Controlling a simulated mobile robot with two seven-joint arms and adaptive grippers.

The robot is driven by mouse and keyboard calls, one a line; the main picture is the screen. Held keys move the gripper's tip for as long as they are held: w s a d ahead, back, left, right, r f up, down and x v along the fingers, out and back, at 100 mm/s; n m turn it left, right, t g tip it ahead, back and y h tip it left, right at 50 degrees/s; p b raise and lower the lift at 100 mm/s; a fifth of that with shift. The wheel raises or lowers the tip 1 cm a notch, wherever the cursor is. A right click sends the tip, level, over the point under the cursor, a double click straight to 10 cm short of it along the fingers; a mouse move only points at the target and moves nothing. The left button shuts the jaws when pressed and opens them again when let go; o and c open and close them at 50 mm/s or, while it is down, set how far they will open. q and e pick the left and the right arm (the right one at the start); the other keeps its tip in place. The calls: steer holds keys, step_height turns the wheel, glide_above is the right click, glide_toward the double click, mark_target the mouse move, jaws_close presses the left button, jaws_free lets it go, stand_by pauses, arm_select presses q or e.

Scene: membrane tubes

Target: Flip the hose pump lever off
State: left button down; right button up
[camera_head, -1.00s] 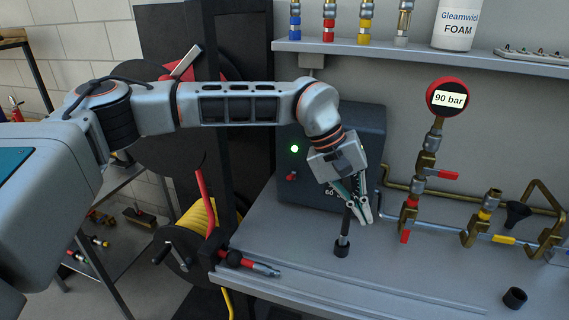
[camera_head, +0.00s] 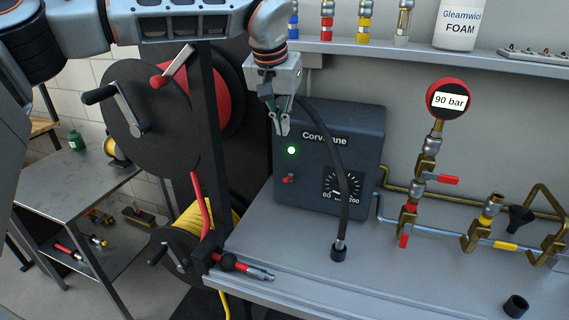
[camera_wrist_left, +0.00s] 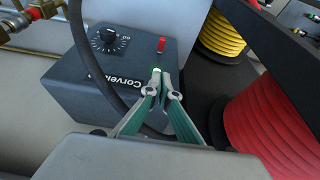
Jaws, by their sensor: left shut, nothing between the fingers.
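The pump is a dark grey box (camera_head: 358,140) on the bench, with a lit green lamp (camera_head: 291,150), a dial (camera_head: 343,185) and a small red lever (camera_head: 288,179) on its front. In the left wrist view the red lever (camera_wrist_left: 161,45) shows just beyond the fingertips. My left gripper (camera_head: 281,127) is shut and empty, pointing down, above the lamp and lever. It also shows in the left wrist view (camera_wrist_left: 156,78), its tips covering part of the lamp area. I see no contact with the lever. My right gripper is not in view.
A black hose (camera_head: 338,150) arches in front of the pump to the bench. Brass pipes and red-handled valves (camera_head: 408,222) stand at the right, under a 90 bar gauge (camera_head: 448,99). Red (camera_head: 228,95) and yellow hose reels stand at the left. A shelf (camera_head: 400,50) runs above.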

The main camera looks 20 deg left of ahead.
arm_select(q)
glide_above(287, 177)
step_height(287, 177, down, 9)
steer(key=shift+s+r, duration=0.1)
steer(key=shift+s, duration=0.05)
steer(key=f, duration=0.1)
steer(key=s+f, duration=0.1)
steer(key=f, duration=0.1)
steer(key=shift+f, duration=0.1)
steer(key=shift+s+f, duration=0.2)
steer(key=shift+f, duration=0.3)
